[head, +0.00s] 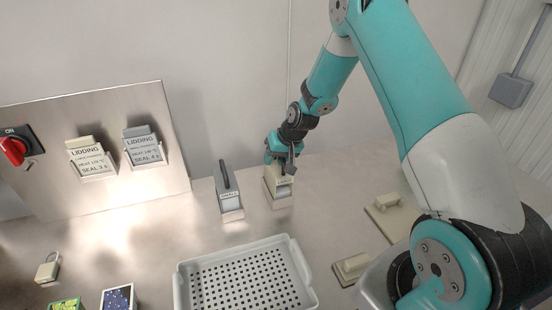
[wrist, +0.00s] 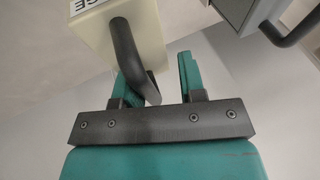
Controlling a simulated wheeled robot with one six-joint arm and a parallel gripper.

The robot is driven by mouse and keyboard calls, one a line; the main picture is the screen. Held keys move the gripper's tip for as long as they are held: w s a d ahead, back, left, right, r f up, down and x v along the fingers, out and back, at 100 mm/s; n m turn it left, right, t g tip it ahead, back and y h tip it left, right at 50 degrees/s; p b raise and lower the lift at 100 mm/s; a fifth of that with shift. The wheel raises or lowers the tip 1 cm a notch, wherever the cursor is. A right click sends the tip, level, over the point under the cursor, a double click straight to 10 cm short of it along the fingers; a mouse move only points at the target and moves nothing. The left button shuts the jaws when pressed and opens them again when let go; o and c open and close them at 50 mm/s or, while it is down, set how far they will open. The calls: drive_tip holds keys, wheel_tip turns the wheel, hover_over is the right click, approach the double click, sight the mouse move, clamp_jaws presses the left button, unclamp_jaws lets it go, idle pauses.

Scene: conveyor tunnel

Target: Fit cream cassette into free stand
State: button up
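The cream cassette (head: 282,184) is upright at the back of the steel counter, to the right of a grey cassette (head: 228,194). Its lower end appears to sit in a stand (head: 279,203), though how deep I cannot tell. In the wrist view the cream cassette (wrist: 117,42) shows a black handle (wrist: 130,55) and part of a label reading "GE". My gripper (head: 286,160) is at the top of the cream cassette. Its fingers (wrist: 160,75) are apart in the wrist view, with the handle beside the left finger and a gap to the right finger.
A white perforated tray (head: 305,277) is at the front middle. A steel panel (head: 110,185) at the left carries a red switch (head: 14,149) and two lidding cards (head: 92,160) (head: 143,148).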

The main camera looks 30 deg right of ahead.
drive_tip(key=shift+s+d+f, duration=0.15)
drive_tip(key=shift+f, duration=0.1)
drive_tip(key=shift+d+r, duration=0.1)
drive_tip(key=shift+r, duration=0.1)
drive_tip(key=b+v, duration=0.2)
drive_tip(key=v, duration=1.5)
drive_tip(key=shift+r, duration=0.2)
